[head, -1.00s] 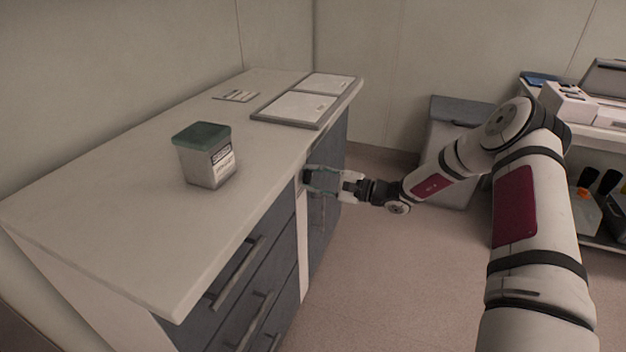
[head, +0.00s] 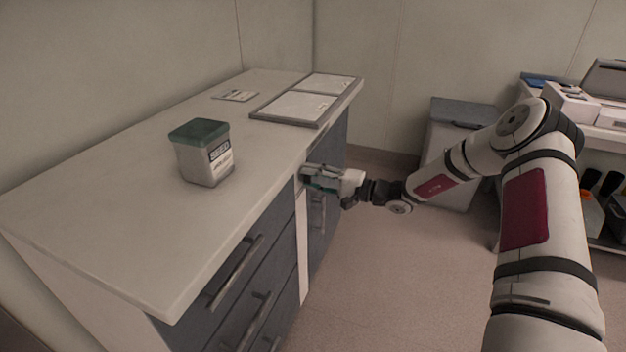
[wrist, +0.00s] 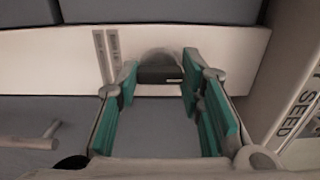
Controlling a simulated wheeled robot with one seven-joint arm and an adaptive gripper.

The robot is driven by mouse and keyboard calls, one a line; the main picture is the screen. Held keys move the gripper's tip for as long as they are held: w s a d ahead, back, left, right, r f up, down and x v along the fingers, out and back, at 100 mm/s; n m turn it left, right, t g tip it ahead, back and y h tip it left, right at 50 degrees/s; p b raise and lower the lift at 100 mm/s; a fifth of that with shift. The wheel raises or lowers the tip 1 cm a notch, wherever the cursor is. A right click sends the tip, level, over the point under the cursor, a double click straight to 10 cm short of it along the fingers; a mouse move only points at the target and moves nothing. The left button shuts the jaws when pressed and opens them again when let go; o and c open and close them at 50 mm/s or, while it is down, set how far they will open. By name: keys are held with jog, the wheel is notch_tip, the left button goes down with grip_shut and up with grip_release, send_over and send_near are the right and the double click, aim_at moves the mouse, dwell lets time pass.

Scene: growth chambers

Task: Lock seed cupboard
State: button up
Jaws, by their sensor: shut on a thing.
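The seed cupboard (head: 329,205) is the dark grey door under the far end of the counter, with a bar handle that also shows in the wrist view (wrist: 30,142). A dark lock knob (wrist: 160,75) with a rounded silver part behind it sits on the white strip beside the door. My gripper (head: 306,178) is at this strip just under the counter edge. In the wrist view its teal fingers (wrist: 160,82) are shut on the knob, one each side. The head view hides the knob behind the gripper.
A small label (wrist: 106,57) is on the strip by the knob. A white edge with "SEED" lettering (wrist: 297,115) is close on the right. A green-lidded seed box (head: 203,153) and flat trays (head: 268,112) are on the counter. Drawers (head: 247,290) are nearer. A grey bin (head: 452,150) stands behind my arm.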

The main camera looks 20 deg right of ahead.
jog(key=shift+f, duration=0.1)
dwell(0.3)
jog(key=o, duration=1.2)
jog(key=shift+c, duration=0.2)
jog(key=shift+d, duration=0.1)
jog(key=v, duration=1.2)
